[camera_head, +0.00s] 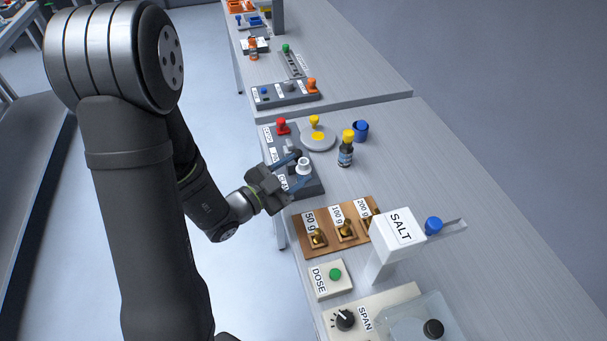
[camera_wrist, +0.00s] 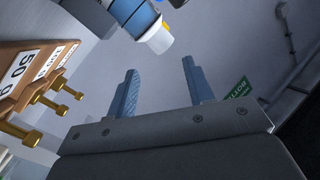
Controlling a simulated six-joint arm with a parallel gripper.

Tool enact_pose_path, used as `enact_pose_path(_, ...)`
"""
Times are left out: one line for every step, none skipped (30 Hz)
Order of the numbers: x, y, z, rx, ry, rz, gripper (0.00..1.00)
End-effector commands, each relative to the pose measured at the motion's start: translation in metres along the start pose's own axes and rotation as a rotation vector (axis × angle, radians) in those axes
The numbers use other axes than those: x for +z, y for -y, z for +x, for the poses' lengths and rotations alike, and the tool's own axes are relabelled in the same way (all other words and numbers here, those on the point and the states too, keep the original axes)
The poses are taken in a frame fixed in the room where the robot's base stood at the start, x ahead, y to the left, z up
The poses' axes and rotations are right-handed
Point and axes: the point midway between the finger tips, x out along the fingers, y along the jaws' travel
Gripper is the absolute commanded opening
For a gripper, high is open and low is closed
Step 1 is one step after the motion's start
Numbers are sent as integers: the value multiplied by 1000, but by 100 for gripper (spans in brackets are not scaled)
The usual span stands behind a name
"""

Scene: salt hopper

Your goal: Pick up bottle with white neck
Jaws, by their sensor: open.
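A small white round-topped piece (camera_head: 304,165) shows between my gripper's fingers in the head view; it looks like the white neck, with its lower part hidden. In the wrist view, a blue-and-white body with a white end (camera_wrist: 158,40) stands at the top edge, cut off by the frame and apart from the fingers; it looks like the same bottle. My gripper (camera_head: 296,170) is open and points right. Its blue fingers (camera_wrist: 160,88) have an empty gap between them.
A grey panel with a red knob (camera_head: 282,127) lies behind the fingers. A round plate with a yellow knob (camera_head: 317,138) and a blue cup (camera_head: 361,131) stand beyond. A wooden weight board (camera_head: 308,250) and the salt hopper (camera_head: 385,262) are nearer. The table's right side is clear.

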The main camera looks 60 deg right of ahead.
Motion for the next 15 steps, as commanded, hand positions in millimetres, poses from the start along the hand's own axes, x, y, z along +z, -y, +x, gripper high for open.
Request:
enact_pose_path(7,-15,-25,-46,16,-105,48)
enact_pose_path(8,-22,-38,-78,20,-162,48)
enact_pose_path(9,-29,-54,-121,26,-229,48)
enact_pose_path(9,-33,-66,-154,30,-275,48)
enact_pose_path(8,-37,-76,-183,34,-316,48)
enact_pose_path(6,-42,-89,-220,40,-361,48)
enact_pose_path(5,-44,-97,-246,44,-390,48)
enact_pose_path(4,-46,-104,-268,48,-416,48)
enact_pose_path(2,-48,-112,-294,51,-442,48)
enact_pose_path(1,-49,-117,-310,53,-457,48)
enact_pose_path(0,-50,-121,-322,56,-469,48)
enact_pose_path(-1,-51,-124,-334,57,-480,48)
enact_pose_path(-2,-50,-126,-341,58,-485,48)
enact_pose_path(-2,-50,-126,-345,58,-489,48)
enact_pose_path(-2,-50,-124,-346,57,-491,48)
